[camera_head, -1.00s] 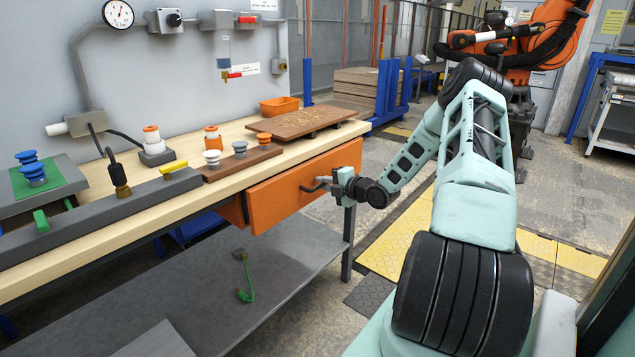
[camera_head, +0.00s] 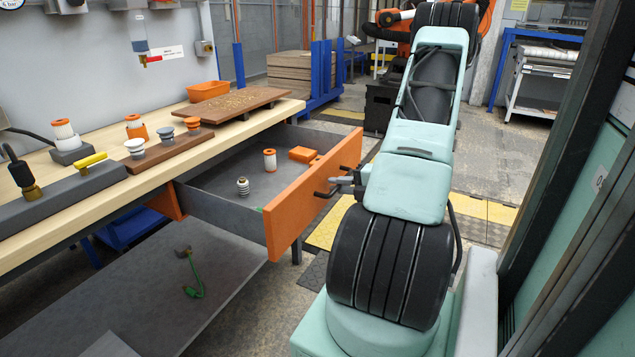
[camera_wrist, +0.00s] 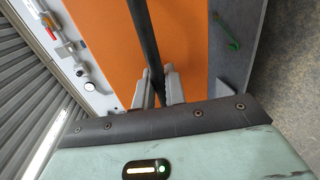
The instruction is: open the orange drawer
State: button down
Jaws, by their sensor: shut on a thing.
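The orange drawer (camera_head: 312,200) is pulled well out from under the wooden bench top. Its grey inside shows, with an orange-and-white cylinder (camera_head: 270,160), an orange block (camera_head: 303,154) and a small grey ribbed part (camera_head: 243,187) in it. My gripper (camera_head: 340,186) is at the drawer's dark handle, in front of the orange face. In the wrist view my gripper (camera_wrist: 157,88) is shut on the dark handle bar (camera_wrist: 145,45), with the orange drawer front (camera_wrist: 95,40) behind it. My arm hides part of the area to the right of the drawer.
The bench top (camera_head: 85,205) carries a brown board (camera_head: 232,103), an orange bin (camera_head: 208,91) and several fittings. A grey lower shelf (camera_head: 190,290) holds a green-ended part (camera_head: 194,280). A dark upright frame (camera_head: 570,180) stands close on the right.

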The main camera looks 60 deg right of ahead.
jog(key=shift+f+v, duration=0.2)
jog(key=shift+v, duration=0.75)
jog(key=shift+f+v, duration=0.2)
jog(key=shift+v, duration=0.75)
jog(key=shift+s, duration=0.1)
jog(key=c, duration=1.6)
grip_release()
jog(key=shift+o, duration=0.2)
jog(key=v, duration=1.7)
jog(key=shift+s, duration=0.2)
